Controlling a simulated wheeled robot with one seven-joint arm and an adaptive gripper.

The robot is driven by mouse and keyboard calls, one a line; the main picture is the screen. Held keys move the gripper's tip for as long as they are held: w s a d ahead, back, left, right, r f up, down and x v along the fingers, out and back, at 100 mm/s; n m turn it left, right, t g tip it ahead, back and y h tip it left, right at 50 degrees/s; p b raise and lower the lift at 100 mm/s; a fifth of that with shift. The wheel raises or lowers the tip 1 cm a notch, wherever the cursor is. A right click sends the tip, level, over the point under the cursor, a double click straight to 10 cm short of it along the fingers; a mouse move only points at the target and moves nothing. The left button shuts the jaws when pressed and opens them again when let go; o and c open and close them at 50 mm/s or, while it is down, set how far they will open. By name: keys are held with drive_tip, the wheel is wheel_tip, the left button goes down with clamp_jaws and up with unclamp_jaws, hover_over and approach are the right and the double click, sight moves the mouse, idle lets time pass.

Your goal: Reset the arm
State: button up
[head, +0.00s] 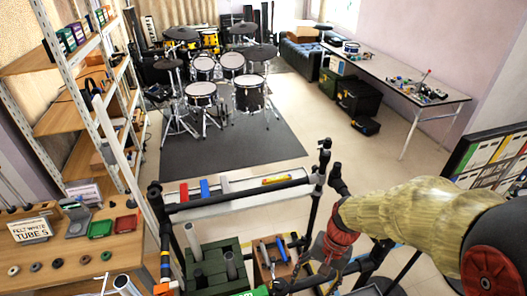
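My arm, in a pale yellow cover with red joints, reaches in from the right edge of the head view. It bends down at the red joint near the picture's lower middle. My gripper (318,274) points down beside a wooden tool holder (268,272). It is small and mixes with dark rods and cables behind it, so I cannot tell whether its fingers are open or whether it touches anything.
A black tubular frame (235,203) stands close in front, near my arm. A wooden bench (70,270) with small trays is at lower left, below shelves (75,120). A drum kit (215,85) stands on a grey mat (225,152). A long table (395,72) is at right; open floor lies between.

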drive_tip(key=s+d+r+n+t+h+b, duration=0.1)
drive_tip(key=s+d+r+n+t+b, duration=0.1)
drive_tip(key=r, duration=0.5)
drive_tip(key=s+d+r+n+t+h+b, duration=0.1)
drive_tip(key=s+d+r+n+t+b, duration=0.2)
drive_tip(key=r, duration=0.5)
drive_tip(key=shift+s+r+t+b, duration=0.2)
drive_tip(key=shift+s+t+b, duration=0.55)
drive_tip(key=shift+t, duration=0.35)
